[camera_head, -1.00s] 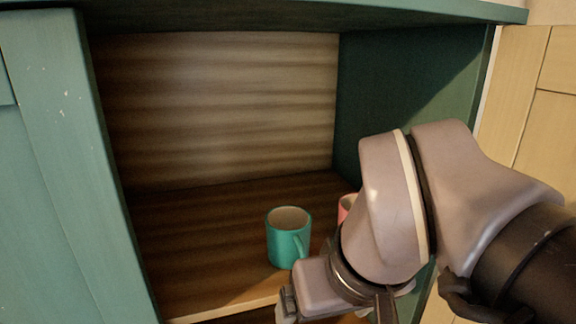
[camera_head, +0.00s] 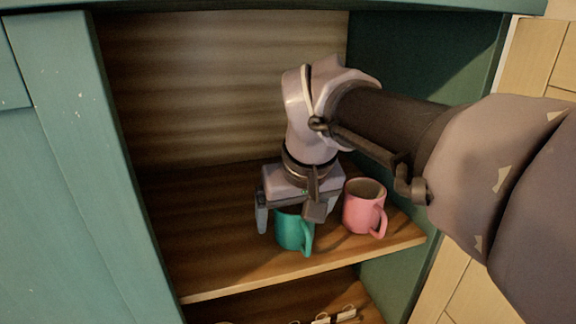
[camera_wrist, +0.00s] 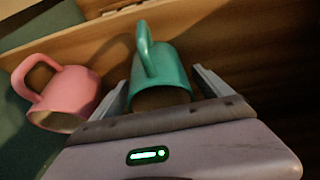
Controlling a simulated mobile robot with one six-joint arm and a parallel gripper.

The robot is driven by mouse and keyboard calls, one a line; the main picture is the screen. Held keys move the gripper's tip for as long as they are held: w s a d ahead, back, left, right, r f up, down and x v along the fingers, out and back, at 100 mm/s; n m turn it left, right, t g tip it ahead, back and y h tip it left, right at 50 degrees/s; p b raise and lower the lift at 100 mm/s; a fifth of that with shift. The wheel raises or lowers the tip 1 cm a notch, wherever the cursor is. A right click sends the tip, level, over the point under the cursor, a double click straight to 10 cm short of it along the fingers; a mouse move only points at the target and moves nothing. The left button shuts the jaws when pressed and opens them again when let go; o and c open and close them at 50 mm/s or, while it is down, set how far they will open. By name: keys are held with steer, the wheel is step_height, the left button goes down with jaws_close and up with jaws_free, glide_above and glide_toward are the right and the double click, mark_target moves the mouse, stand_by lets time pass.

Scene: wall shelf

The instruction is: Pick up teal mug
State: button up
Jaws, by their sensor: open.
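The teal mug (camera_head: 294,233) stands upright on the wooden shelf board, its handle toward the front right. My gripper (camera_head: 288,222) is above it and pointing down, with its fingers apart on either side of the mug's upper part. The gripper hides the mug's rim in the head view. In the wrist view the teal mug (camera_wrist: 158,78) lies between the two open fingers (camera_wrist: 162,90), with its handle at the far side. I cannot tell whether either finger touches it.
A pink mug (camera_head: 364,207) stands just right of the teal mug, and also shows left of my gripper in the wrist view (camera_wrist: 66,92). The cabinet's green right wall (camera_head: 420,110) is close beyond it. The shelf to the left is clear. Small items lie on the lower shelf.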

steer(key=shift+s+r, duration=0.15)
steer(key=shift+s, duration=0.05)
steer(key=shift+d, duration=0.1)
steer(key=c, duration=1.7)
